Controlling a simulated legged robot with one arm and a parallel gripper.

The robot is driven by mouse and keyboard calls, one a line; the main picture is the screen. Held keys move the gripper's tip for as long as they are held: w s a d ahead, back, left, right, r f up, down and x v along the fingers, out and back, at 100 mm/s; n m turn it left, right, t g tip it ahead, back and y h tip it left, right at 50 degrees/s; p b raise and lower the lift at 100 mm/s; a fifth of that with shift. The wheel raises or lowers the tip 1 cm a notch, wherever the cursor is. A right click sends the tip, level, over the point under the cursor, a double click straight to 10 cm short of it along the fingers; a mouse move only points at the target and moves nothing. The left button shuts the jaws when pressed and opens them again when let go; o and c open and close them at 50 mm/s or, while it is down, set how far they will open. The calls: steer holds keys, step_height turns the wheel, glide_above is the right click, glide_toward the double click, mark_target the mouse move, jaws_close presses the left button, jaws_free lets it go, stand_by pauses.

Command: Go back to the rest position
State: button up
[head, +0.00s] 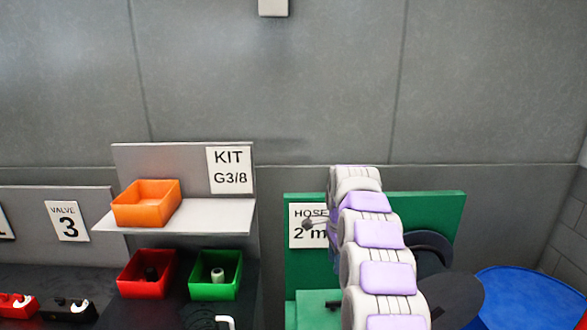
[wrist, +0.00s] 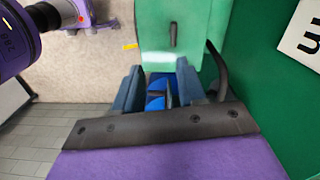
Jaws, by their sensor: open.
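My gripper (wrist: 160,85) shows in the wrist view with its two dark fingers apart, open. A blue shape with dark lines shows between them; I cannot tell what it is. Just beyond the fingers is a light green surface (wrist: 153,22) with a dark upright bar (wrist: 173,35). In the head view my white and purple arm reaches toward the green hose stand (head: 435,207) and covers part of its "HOSE 2 m" sign (head: 303,240). My gripper is hidden behind the arm there.
Left of the stand, a shelf (head: 215,217) holds an orange bin (head: 148,204). A red bin (head: 136,287) and a green bin (head: 226,289) sit below. A blue drum (head: 530,298) stands at right, beside black curved parts (head: 455,298).

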steer(key=s+a+r+n+b, duration=0.15)
steer(key=s+n+b, duration=0.55)
steer(key=s, duration=1.6)
steer(key=s+f+n+b, duration=0.1)
steer(key=s+f+n, duration=0.2)
steer(key=s, duration=0.6)
steer(key=s+d+f+n+g+b, duration=0.1)
steer(key=s+f+n, duration=0.2)
steer(key=s, duration=0.6)
steer(key=s+d+f+n+b, duration=0.1)
steer(key=s+f+n, duration=0.2)
steer(key=s, duration=0.6)
steer(key=shift+s+f+g, duration=0.25)
steer(key=shift+f+g, duration=0.05)
steer(key=shift+f, duration=0.65)
steer(key=shift+o, duration=0.2)
steer(key=shift+w+d, duration=0.1)
